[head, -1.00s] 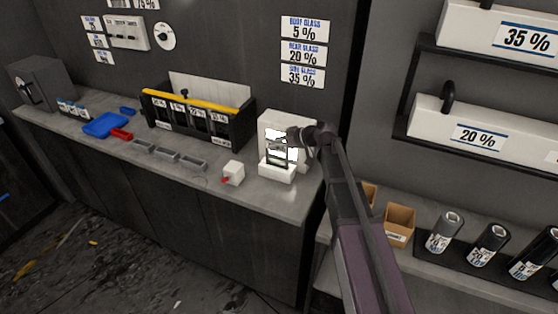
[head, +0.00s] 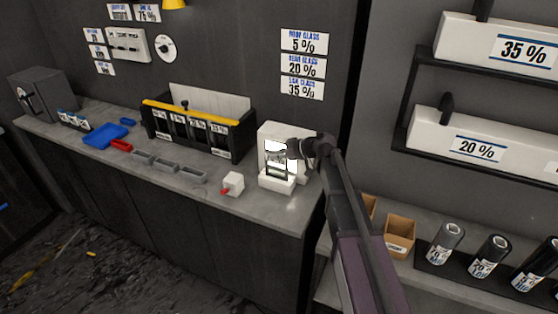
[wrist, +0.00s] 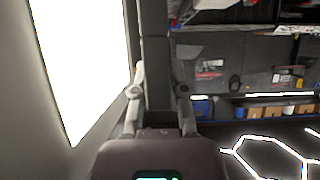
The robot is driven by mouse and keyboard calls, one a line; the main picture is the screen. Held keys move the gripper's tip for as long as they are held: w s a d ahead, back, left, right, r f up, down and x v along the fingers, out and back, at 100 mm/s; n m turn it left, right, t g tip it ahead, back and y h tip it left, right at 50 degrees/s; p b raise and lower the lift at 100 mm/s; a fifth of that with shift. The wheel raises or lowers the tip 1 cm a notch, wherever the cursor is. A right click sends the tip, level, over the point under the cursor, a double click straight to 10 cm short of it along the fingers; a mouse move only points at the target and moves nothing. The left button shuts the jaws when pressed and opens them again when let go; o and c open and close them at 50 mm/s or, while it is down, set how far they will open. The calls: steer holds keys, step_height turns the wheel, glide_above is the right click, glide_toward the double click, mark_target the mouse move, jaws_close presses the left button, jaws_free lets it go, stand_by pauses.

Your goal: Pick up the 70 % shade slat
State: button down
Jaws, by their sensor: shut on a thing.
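My gripper (head: 293,149) is at the white light box (head: 268,131) on the right end of the counter. In the wrist view its fingers (wrist: 158,98) are closed on a dark upright slat (wrist: 154,55). In the head view a small dark-edged piece stands before the bright panel, just left of my gripper; this looks like the same slat. Its shade marking is too small to read. Whether its foot touches the box's base, I cannot tell. The bright panel fills the left of the wrist view.
A black rack (head: 157,127) with a yellow rail and percent labels stands left of the light box. A white cube with a red part (head: 233,183), grey trays (head: 167,166) and a blue tray (head: 103,136) lie on the counter. Rolls (head: 447,242) stand at right.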

steer(key=shift+r, duration=0.15)
step_height(320, 180, up, 10)
steer(key=p, duration=1)
steer(key=shift+f, duration=0.2)
